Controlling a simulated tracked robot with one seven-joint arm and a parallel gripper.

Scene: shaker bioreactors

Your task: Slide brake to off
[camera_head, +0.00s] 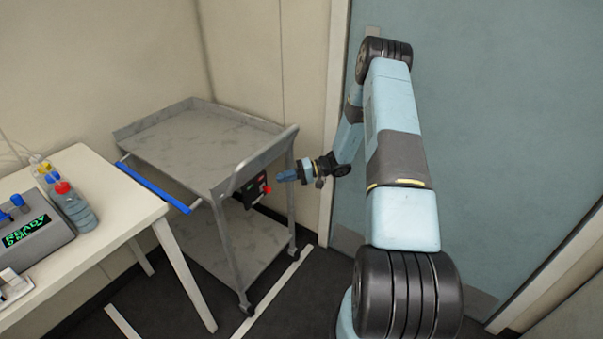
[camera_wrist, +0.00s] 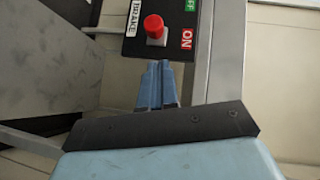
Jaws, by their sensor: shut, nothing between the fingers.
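The brake control is a black panel (camera_wrist: 172,45) on the side of the grey metal cart. In the wrist view it carries a white BRAKE label, a green OFF label (camera_wrist: 191,5) and a red ON label (camera_wrist: 187,39). A red slider knob (camera_wrist: 154,27) stands on the panel, level with the ON end. My gripper (camera_wrist: 157,66) is shut and empty, with its blue fingertips just below the knob in the picture. I cannot tell whether they touch it. In the head view my gripper (camera_head: 282,176) is right beside the red knob (camera_head: 267,189).
The two-shelf cart (camera_head: 180,140) has an empty top and a blue handle (camera_head: 155,187). A white table (camera_head: 105,240) at left holds bottles (camera_head: 75,207) and a grey device (camera_head: 30,235) with a green display. A blue-grey door (camera_head: 500,120) is behind my arm.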

